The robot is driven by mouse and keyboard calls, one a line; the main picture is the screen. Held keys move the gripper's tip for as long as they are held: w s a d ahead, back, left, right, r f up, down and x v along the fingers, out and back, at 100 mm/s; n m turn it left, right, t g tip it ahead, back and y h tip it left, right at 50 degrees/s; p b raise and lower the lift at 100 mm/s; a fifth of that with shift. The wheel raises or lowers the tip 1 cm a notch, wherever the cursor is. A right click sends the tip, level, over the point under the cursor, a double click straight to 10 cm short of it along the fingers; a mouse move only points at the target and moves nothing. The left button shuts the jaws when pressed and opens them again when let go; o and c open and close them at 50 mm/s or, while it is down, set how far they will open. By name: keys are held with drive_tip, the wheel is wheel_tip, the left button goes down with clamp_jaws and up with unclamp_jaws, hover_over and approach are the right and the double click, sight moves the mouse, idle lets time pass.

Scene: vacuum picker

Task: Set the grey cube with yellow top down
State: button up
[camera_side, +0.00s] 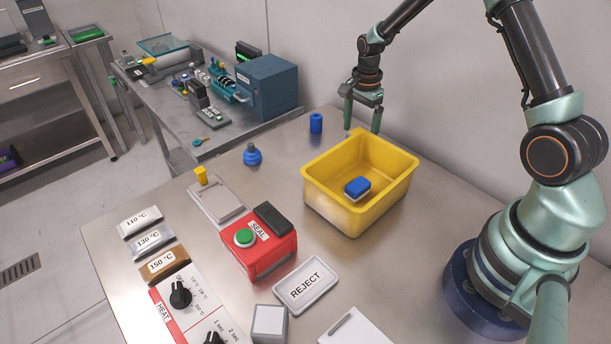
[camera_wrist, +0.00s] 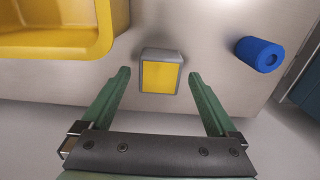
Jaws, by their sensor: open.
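The grey cube with yellow top (camera_wrist: 160,74) shows in the wrist view, just past and between the tips of my gripper (camera_wrist: 158,76). Its yellow face is toward the camera, and it appears to sit on the steel table. My gripper is open, with a gap between each finger and the cube. In the side view my gripper (camera_side: 362,128) points down behind the far rim of the yellow bin (camera_side: 335,209).
A blue cylinder (camera_side: 316,123) stands left of my gripper; the wrist view shows it at right (camera_wrist: 262,54). A blue knobbed piece (camera_side: 252,155), red SEAL unit (camera_side: 262,247) and REJECT plate (camera_side: 306,284) stand nearer.

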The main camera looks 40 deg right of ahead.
wheel_tip(320, 180, up, 11)
drive_tip(key=s+a+r+n+t, duration=0.3)
drive_tip(key=s+a+r+n, duration=0.3)
drive_tip(key=a+r+n, duration=0.3)
drive_tip(key=s+a+r+n+t, duration=0.2)
drive_tip(key=s+a+n, duration=0.2)
drive_tip(key=s+n, duration=0.5)
drive_tip(key=shift+s+a+r+t, duration=0.15)
drive_tip(key=shift+s+a+t, duration=0.1)
drive_tip(key=shift+t, duration=0.05)
idle(0.7)
